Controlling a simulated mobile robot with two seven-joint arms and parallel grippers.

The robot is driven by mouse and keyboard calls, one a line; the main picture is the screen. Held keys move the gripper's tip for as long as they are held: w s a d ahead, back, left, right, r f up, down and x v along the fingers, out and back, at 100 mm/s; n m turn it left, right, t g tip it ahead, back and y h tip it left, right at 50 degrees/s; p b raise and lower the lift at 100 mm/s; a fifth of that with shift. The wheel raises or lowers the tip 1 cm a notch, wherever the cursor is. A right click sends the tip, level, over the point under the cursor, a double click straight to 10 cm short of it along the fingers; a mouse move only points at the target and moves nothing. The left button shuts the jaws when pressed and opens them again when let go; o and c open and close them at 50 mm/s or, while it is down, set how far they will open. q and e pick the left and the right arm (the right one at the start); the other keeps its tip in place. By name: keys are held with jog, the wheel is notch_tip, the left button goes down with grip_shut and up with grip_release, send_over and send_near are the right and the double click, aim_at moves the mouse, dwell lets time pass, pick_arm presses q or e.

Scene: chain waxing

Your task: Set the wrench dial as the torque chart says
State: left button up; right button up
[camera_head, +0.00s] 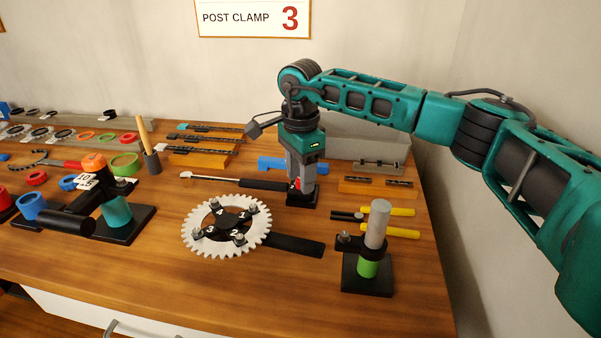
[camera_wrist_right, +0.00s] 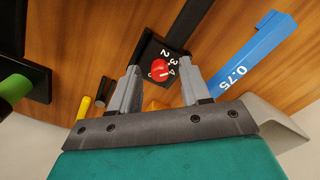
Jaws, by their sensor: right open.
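The torque chart (camera_head: 253,17) on the wall reads "POST CLAMP 3". The torque wrench (camera_head: 235,182) lies on the bench, its black handle ending at a dark dial plate (camera_head: 302,202). In the right wrist view the red dial knob (camera_wrist_right: 160,71) sits on that plate, with white numbers partly visible around it; 2, 3 and 4 can be read. The setting is too small to tell surely. My right gripper (camera_head: 302,190) points down over the dial. Its open fingers (camera_wrist_right: 158,78) stand on either side of the knob, with gaps visible. My left gripper is out of view.
A blue tool marked 0.75 (camera_wrist_right: 238,68) lies close beside the dial. A toothed chainring (camera_head: 190,228), a green-and-grey post (camera_head: 376,228) and yellow-handled pliers (camera_head: 402,231) are nearby in front. A left stand (camera_head: 118,212) and several rings fill the left side.

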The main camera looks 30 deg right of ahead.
notch_tip(320, 180, up, 13)
dwell(0.4)
jog(key=shift+f, duration=0.1)
dwell(0.4)
